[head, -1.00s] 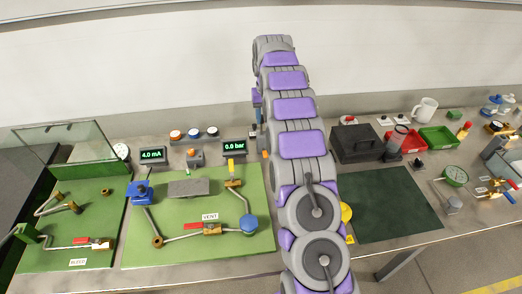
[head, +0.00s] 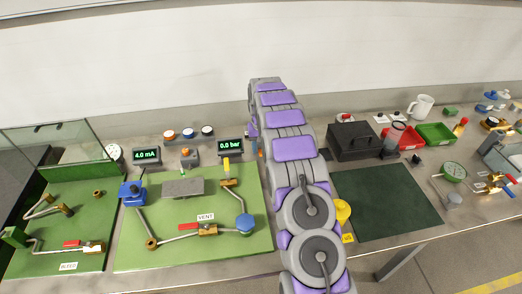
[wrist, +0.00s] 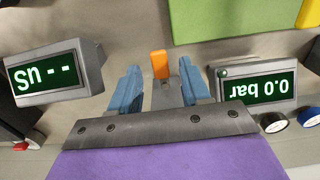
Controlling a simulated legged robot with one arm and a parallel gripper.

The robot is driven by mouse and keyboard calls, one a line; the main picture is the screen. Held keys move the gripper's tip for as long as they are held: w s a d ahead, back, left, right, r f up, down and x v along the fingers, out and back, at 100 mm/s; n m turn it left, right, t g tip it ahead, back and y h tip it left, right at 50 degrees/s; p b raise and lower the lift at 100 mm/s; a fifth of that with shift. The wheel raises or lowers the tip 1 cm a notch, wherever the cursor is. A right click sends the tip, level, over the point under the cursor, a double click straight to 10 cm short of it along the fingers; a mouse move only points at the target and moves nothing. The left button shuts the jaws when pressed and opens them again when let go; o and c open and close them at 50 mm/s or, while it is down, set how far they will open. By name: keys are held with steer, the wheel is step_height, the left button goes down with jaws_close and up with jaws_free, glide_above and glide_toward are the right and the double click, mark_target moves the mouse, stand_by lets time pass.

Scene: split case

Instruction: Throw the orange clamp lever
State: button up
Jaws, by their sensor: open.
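The orange clamp lever (wrist: 160,65) stands between the two blue fingers of my gripper (wrist: 160,84) in the wrist view. A gap shows on each side of it, and the fingers are open and do not touch it. In the head view a small orange part (head: 260,154) shows beside my arm, just right of the 0.0 bar display. My arm hides most of the clamp there. The lever's base is partly hidden by the gripper body in the wrist view.
The 0.0 bar display (wrist: 257,84) is close on the right in the wrist view, and another display (wrist: 53,74) is close on the left. A green panel (wrist: 230,20) lies beyond the lever. Round knobs (wrist: 290,118) sit beside the bar display.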

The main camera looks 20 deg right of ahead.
steer(key=shift+f, duration=0.6)
steer(key=shift+c, duration=0.5)
jaws_close()
